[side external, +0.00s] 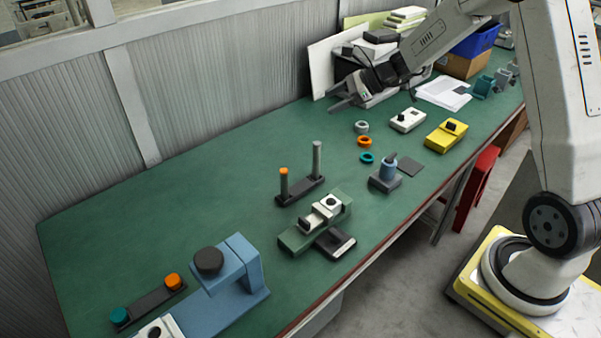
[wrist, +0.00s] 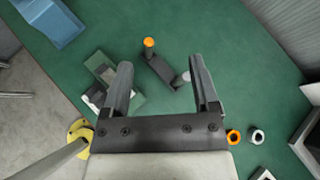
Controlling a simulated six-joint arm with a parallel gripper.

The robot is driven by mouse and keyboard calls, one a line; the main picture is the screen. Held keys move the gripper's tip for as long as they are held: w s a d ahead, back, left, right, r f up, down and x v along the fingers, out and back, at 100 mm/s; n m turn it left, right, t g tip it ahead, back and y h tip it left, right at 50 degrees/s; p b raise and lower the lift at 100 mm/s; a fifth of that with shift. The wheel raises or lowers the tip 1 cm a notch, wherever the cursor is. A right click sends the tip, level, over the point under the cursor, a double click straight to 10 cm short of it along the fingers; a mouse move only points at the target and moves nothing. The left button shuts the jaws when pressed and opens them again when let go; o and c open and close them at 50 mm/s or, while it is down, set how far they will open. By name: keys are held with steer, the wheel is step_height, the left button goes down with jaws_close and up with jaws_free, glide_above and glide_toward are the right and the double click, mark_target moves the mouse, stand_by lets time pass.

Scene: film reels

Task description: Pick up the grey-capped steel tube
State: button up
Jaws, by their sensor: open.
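The grey-capped steel tube (side external: 317,160) stands upright at the right end of a dark two-post stand (side external: 302,191). A shorter, orange-capped tube (side external: 284,185) stands at its left end. My gripper (side external: 337,97) is open and empty, above the table behind and to the right of the stand, apart from the tube. In the wrist view, the stand (wrist: 160,68) shows beyond and between my spread fingers (wrist: 160,63). The grey cap (wrist: 186,77) appears beside the inner edge of the right finger, and the orange cap (wrist: 149,42) is farther up.
A green vise (side external: 316,222) sits in front of the stand. Grey, orange (side external: 365,141) and teal rings lie to the right, near a blue cylinder on a block (side external: 386,175). A blue machine (side external: 225,285) is at front left. The table's back left is clear.

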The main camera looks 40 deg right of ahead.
steer(key=w+d+m+t, duration=0.3)
steer(key=w+d+m, duration=0.1)
steer(key=d+m, duration=0.15)
steer(key=n, duration=0.1)
glide_toward(316, 163)
steer(key=w+a+r, duration=0.1)
steer(key=w, duration=0.3)
steer(key=shift+s+a, duration=0.1)
steer(key=shift+x, duration=1.3)
steer(key=shift+x, duration=2.6)
jaws_close()
